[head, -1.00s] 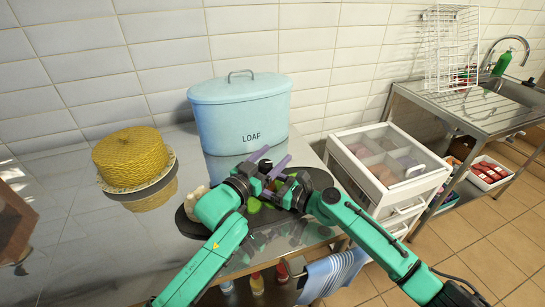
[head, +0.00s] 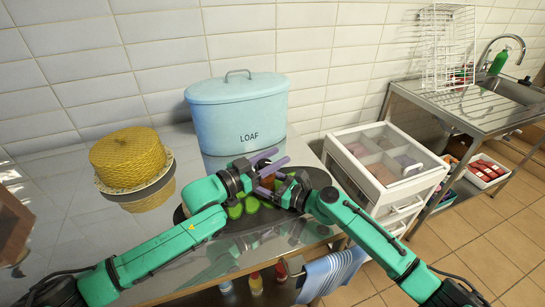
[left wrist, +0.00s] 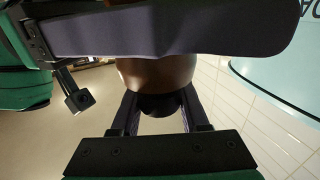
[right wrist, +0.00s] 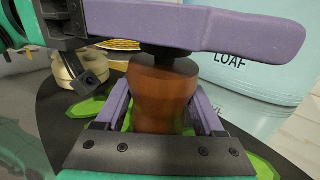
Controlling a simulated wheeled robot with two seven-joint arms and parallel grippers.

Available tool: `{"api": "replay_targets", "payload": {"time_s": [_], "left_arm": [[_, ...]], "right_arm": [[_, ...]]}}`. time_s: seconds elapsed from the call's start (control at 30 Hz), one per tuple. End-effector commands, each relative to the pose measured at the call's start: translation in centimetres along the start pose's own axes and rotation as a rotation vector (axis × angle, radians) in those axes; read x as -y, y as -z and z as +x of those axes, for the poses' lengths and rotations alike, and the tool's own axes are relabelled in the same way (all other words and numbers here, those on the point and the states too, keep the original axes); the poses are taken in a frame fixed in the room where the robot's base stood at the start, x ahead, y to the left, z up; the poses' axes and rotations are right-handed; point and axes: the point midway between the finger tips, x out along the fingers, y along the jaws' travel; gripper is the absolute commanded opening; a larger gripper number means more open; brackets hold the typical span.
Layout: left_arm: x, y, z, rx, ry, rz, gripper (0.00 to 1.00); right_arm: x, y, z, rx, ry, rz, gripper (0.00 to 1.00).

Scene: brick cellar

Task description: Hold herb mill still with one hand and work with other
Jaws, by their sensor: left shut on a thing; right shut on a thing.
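The herb mill (head: 268,182) has a brown wooden body and stands upright over a dark board, mostly hidden by my grippers in the head view. My left gripper (head: 264,166) is shut on its dark upper part, which also shows in the left wrist view (left wrist: 160,104). My right gripper (head: 281,188) is shut lower down on the brown body. That body shows between the purple fingers in the right wrist view (right wrist: 160,95). A purple finger of my left gripper crosses above it there.
The dark board (head: 318,180) carries green pieces (head: 236,210) close by. A cream lumpy item (right wrist: 80,70) is beside the mill. A blue LOAF bin (head: 237,110) stands behind, a yellow domed cake stand (head: 127,160) at left. A white drawer unit (head: 385,165) stands at right.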

Motion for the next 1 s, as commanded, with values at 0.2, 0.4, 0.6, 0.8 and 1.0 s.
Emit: {"api": "replay_targets", "payload": {"time_s": [0.2, 0.4, 0.6, 0.8, 1.0], "left_arm": [[-0.16, 0.21, -0.04, -0.006, -0.133, 0.002, 0.0], [-0.14, 0.06, -0.24, -0.006, -0.216, -0.002, 0.0], [-0.09, -0.05, -0.45, 0.001, -0.256, -0.003, 0.0], [0.0, -0.15, -0.52, 0.005, -0.26, -0.004, 0.0], [0.09, -0.21, -0.56, 0.007, -0.257, -0.003, 0.52]], "right_arm": [[-0.48, 0.03, 0.17, 0.001, -0.011, 0.003, 0.06], [-0.53, 0.03, 0.17, 0.001, -0.012, 0.003, 0.06], [-0.5, 0.02, 0.15, 0.0, -0.012, 0.001, 0.06], [-0.41, 0.02, 0.11, 0.0, -0.01, 0.0, 0.06], [-0.31, 0.0, 0.07, 0.0, -0.008, -0.001, 0.06]]}}
